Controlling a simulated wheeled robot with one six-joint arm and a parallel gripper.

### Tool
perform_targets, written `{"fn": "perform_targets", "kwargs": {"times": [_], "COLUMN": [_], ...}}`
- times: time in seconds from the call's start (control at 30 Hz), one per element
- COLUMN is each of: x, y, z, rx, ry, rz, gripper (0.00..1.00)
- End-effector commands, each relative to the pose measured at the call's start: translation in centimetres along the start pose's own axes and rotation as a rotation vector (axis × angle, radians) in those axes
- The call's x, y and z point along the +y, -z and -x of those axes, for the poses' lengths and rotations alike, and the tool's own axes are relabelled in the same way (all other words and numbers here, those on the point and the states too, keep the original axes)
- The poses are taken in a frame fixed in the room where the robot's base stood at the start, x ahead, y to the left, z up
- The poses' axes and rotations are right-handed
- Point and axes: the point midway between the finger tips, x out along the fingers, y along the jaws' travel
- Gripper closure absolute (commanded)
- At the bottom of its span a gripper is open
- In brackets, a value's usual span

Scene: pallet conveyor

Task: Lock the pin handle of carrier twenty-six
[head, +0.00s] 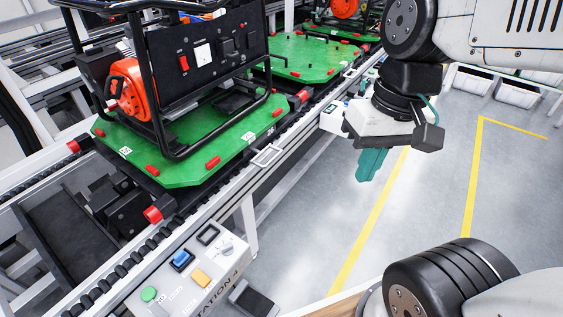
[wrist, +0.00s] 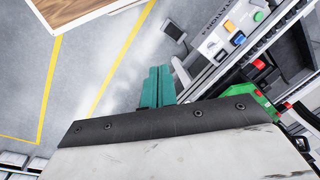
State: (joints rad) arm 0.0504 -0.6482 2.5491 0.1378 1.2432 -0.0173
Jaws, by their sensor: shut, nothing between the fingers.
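A green carrier (head: 190,176) sits on the conveyor at the left of the head view, bearing a black-framed generator with an orange part. It has small white labels, too small to read surely as twenty-six. A pale metal loop handle (head: 266,156) stands at the rail beside its right edge; I cannot tell if it is the pin handle, or whether it is locked. My gripper (head: 364,178) hangs over the floor, right of the conveyor and apart from it. Its teal fingers are together and empty. They also show in the wrist view (wrist: 158,70).
A control panel (head: 184,283) with green, blue and yellow buttons stands at the conveyor's near side; it also shows in the wrist view (wrist: 232,38). A second green carrier (head: 305,58) sits further back. The floor (head: 310,235) under my gripper is clear. White bins (head: 518,95) stand far right.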

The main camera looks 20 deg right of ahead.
Motion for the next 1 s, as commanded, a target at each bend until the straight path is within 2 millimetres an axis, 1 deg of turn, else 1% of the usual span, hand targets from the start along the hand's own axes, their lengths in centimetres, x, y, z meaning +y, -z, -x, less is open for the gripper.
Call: {"fn": "perform_targets", "kwargs": {"times": [0.03,0.17,0.3,0.37,0.4,0.47,0.53,0.67,0.7,0.77,0.8,0.87,0.9,0.97,1.0], "x": [-0.7,-3.1,-5.3,-5.9,-6.2,-6.5,-6.4,-5.3,-4.7,-3.5,-2.6,-0.9,0.2,2.0,3.2], "y": [0.6,2.4,5.3,6.8,7.9,9.7,11.9,16.2,17.5,19.4,20.6,22.3,23.2,24.4,25.0], "z": [-1.0,-3.1,-5.0,-5.8,-6.3,-7.2,-8.3,-10.8,-11.8,-13.3,-14.5,-16.4,-17.7,-19.7,-21.0], "rx": [-0.061,-0.212,-0.349,-0.4,-0.43,-0.471,-0.513,-0.565,-0.575,-0.585,-0.586,-0.583,-0.577,-0.563,-0.549], "ry": [0.059,0.25,0.464,0.555,0.616,0.706,0.809,0.996,1.051,1.132,1.183,1.256,1.301,1.361,1.396], "rz": [-0.048,-0.197,-0.386,-0.475,-0.537,-0.632,-0.748,-0.979,-1.053,-1.167,-1.246,-1.366,-1.444,-1.555,-1.625], "gripper": [1.0,1.0,1.0,1.0,1.0,1.0,1.0,1.0,1.0,1.0,1.0,1.0,1.0,1.0,1.0]}}
